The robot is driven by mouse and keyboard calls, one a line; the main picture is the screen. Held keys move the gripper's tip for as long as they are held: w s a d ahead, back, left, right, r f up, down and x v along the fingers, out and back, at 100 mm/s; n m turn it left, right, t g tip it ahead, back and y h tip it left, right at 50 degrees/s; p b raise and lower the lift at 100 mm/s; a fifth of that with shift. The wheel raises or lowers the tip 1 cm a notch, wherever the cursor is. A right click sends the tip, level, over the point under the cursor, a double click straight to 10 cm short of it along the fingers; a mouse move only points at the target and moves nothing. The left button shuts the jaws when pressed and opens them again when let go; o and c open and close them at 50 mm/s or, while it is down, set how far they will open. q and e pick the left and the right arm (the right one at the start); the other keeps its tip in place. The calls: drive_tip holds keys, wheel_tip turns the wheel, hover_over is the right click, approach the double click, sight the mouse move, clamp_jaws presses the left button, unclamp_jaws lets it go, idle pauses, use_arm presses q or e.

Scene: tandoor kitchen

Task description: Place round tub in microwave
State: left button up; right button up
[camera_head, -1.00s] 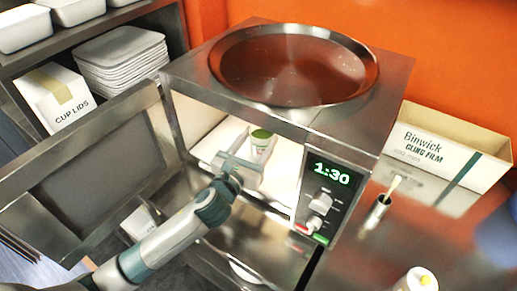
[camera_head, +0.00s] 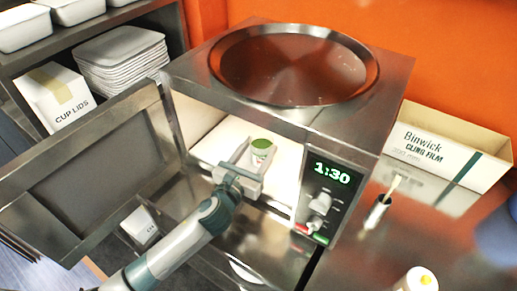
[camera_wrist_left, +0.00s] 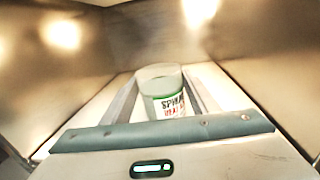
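The left wrist view shows the labelled tub (camera_wrist_left: 165,95) between the fingertips. The microwave (camera_head: 345,125) has its door (camera_head: 95,170) swung open to the left, and its panel reads 1:30. My right gripper is not in view.
A cling film box (camera_head: 440,150) and a small cup with a utensil (camera_head: 377,212) are on the steel counter at right. A cup lids box (camera_head: 60,95) and stacked trays (camera_head: 120,60) are on the left shelf. The cavity walls are close around my gripper.

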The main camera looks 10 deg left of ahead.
use_arm(q)
drive_tip(key=o, duration=0.4)
drive_tip(key=shift+r, duration=0.1)
drive_tip(key=shift+s+a, duration=0.2)
drive_tip(key=shift+s, duration=0.5)
drive_tip(key=b+v, duration=0.2)
drive_tip(key=v, duration=0.8)
drive_tip(key=shift+s+b, duration=0.3)
